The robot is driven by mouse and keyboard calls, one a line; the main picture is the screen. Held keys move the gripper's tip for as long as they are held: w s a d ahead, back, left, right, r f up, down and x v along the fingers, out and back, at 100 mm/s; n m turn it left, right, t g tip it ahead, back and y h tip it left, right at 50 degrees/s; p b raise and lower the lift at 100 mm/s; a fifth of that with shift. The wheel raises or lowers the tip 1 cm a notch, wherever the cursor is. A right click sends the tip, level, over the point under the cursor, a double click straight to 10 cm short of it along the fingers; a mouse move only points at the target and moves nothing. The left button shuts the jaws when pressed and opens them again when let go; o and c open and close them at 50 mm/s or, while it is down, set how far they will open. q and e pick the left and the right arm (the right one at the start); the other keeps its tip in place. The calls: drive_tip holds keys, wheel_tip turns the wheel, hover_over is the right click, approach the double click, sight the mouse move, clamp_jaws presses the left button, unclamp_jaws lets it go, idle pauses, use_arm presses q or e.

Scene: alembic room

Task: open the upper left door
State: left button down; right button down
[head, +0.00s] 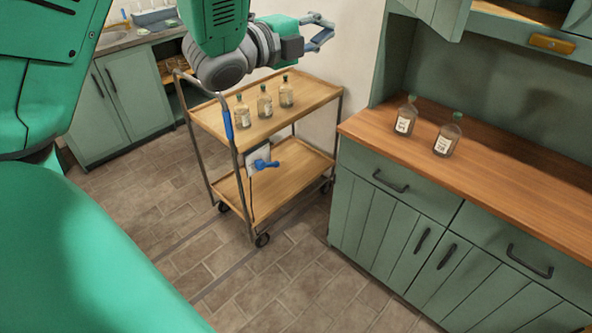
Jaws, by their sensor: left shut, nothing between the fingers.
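The upper left door (432,14) is a green panel at the top edge, cut off by the frame. It stands swung out from the upper cabinet (500,26), and a wooden inner shelf (515,11) shows to its right. Its handle is not visible. My left gripper (328,32) is shut and empty, above the trolley and left of the door, apart from it. My right gripper is out of view.
The green lower cabinet (395,215) has a wooden counter (500,170) with two bottles (405,117) (447,136). A trolley (300,98) carrying several bottles stands left of it. A sink counter (120,42) is at the back left. Tiled floor is clear in front.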

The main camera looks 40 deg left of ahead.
use_arm(q)
drive_tip(key=f+b+v, duration=0.1)
drive_tip(key=b+v, duration=0.3)
drive_tip(key=v, duration=0.3)
wheel_tip(320, 180, down, 27)
drive_tip(key=n+g+y+b, duration=0.3)
drive_tip(key=n+g+b, duration=0.1)
drive_tip(key=n, duration=0.4)
drive_tip(key=shift+s+d+r+n+g, duration=0.2)
drive_tip(key=shift+s+d+n+g, duration=0.15)
drive_tip(key=shift+g, duration=0.55)
drive_tip(key=c, duration=2.1)
unclamp_jaws()
drive_tip(key=shift+d+f, duration=0.1)
drive_tip(key=shift+f, duration=0.1)
drive_tip(key=o, duration=0.5)
drive_tip(key=shift+s+f, duration=0.1)
drive_tip(key=shift+f, duration=0.05)
